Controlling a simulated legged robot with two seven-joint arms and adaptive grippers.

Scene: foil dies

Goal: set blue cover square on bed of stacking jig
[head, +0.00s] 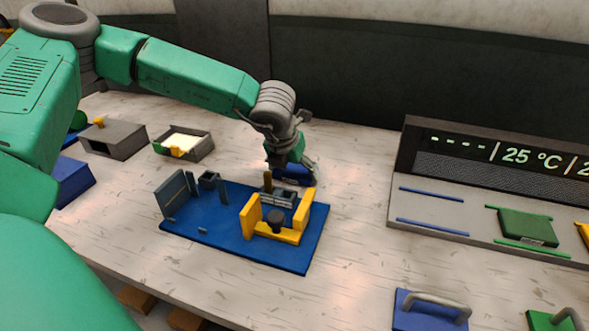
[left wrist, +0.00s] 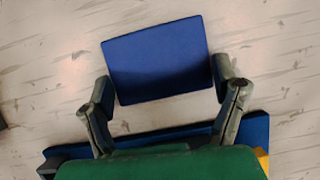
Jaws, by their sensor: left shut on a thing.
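The blue cover (left wrist: 158,58) is a flat plate between the fingers of my left gripper (left wrist: 163,74) in the left wrist view. The gripper is shut on it at two opposite sides. In the head view the cover (head: 291,177) shows partly under my left gripper (head: 295,165), just behind the jig. The stacking jig (head: 205,228) has a blue base with a yellow bracket (head: 252,217) and a grey bed (head: 282,194) near its back edge. The cover is beyond the bed, not on it. I cannot tell its height above the table. My right gripper is not in view.
A grey tray (head: 184,146) with pale contents and a grey box (head: 116,139) stand at the left. A display panel (head: 490,160) with a green block (head: 527,226) stands at the right. A blue block (head: 425,315) with a grey handle is at front right. The table between is clear.

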